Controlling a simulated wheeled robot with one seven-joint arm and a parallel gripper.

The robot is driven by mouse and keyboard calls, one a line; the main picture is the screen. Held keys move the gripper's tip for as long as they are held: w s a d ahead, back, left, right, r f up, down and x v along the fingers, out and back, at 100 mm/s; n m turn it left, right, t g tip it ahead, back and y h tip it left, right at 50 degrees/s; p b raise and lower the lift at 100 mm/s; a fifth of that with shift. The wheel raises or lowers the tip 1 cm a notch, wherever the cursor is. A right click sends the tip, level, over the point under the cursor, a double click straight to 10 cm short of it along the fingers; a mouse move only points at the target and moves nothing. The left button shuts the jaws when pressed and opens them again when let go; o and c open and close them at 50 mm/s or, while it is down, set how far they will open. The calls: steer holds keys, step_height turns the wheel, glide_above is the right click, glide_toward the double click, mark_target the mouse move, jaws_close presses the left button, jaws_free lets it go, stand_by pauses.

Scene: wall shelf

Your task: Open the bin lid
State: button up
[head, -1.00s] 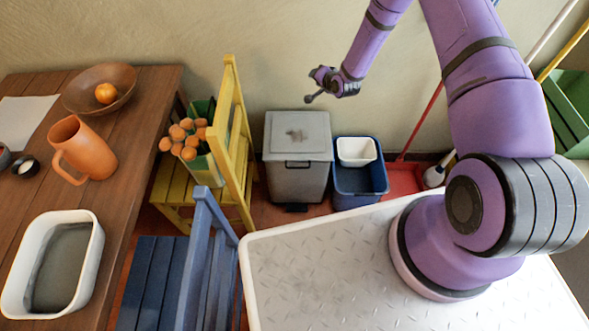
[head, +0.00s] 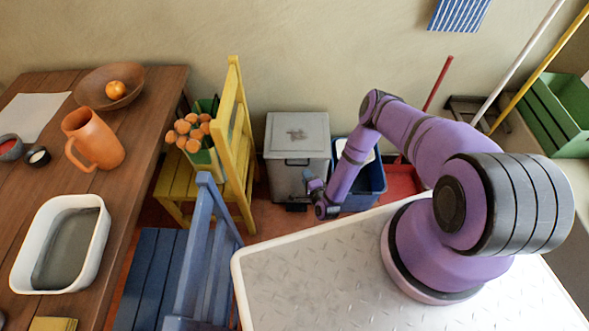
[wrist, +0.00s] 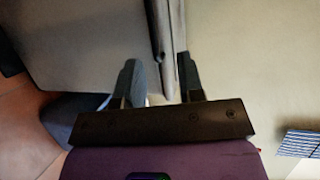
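The bin (head: 290,180) is a grey box against the wall, and its flat lid (head: 297,128) is down. A dark handle (head: 297,162) shows at the lid's front edge. My gripper (head: 312,182) is in front of the bin's right side, pointing at it. In the wrist view my gripper (wrist: 158,78) is open. Its two fingers stand apart on either side of the lid's dark front edge or handle bar (wrist: 166,55), with a gap on the left finger's side. I cannot tell whether the right finger touches it.
A blue tub (head: 368,185) stands close on the bin's right, partly behind my arm. A yellow chair (head: 238,150) stands on the left and a blue chair (head: 205,250) nearer. A wooden table (head: 150,130) is farther left. A little floor shows before the bin.

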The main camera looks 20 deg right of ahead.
steer(key=x, duration=0.6)
steer(key=f+x, duration=0.1)
steer(key=x, duration=0.2)
steer(key=shift+w+a, duration=0.1)
steer(key=shift+a, duration=0.15)
steer(key=shift+c, duration=0.4)
jaws_close()
